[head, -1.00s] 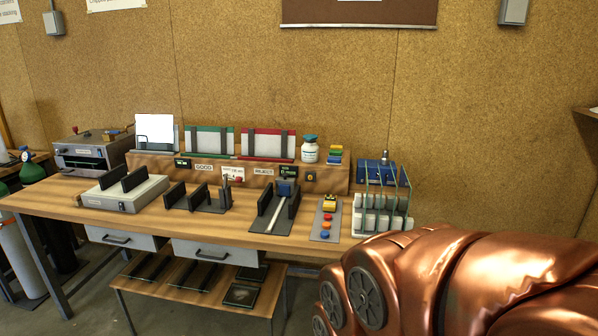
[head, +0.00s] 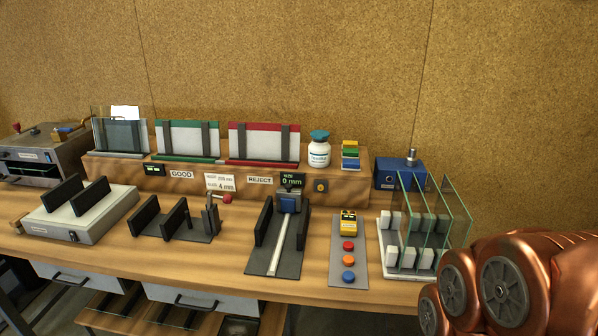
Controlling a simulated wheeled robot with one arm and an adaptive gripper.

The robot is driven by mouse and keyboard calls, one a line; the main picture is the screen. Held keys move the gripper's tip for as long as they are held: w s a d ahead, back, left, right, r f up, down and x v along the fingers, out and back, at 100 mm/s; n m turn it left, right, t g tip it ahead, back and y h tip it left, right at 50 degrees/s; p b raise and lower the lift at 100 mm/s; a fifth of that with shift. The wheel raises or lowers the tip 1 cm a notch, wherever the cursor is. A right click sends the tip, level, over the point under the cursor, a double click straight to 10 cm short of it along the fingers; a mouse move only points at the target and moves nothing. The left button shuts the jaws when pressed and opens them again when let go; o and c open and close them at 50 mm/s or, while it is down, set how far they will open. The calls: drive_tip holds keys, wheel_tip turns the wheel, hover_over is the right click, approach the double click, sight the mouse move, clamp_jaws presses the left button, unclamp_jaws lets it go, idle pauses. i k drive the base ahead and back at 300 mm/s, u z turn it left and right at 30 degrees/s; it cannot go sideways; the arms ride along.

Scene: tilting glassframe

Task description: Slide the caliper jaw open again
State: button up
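The caliper (head: 262,262) stands on the bench near the middle of the head view. It has a dark base with black upright plates at its sides and a pale rail (head: 279,248) running from front to back. My gripper is out of the picture; only my copper arm shows at the lower right, apart from the caliper. Nothing is seen touching the jaw.
Left of the caliper is a black-plated fixture with a lever (head: 226,197). To its right are a button panel (head: 348,262) and a rack (head: 395,272) with upright glass panes. Behind stand a raised shelf (head: 220,178), GOOD and REJECT holders, and a white bottle (head: 319,152).

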sight(289, 201)
drive_tip(key=u, duration=0.4)
drive_tip(key=i, duration=0.85)
drive_tip(key=u, duration=0.9)
drive_tip(key=i, duration=0.25)
drive_tip(key=u, duration=0.25)
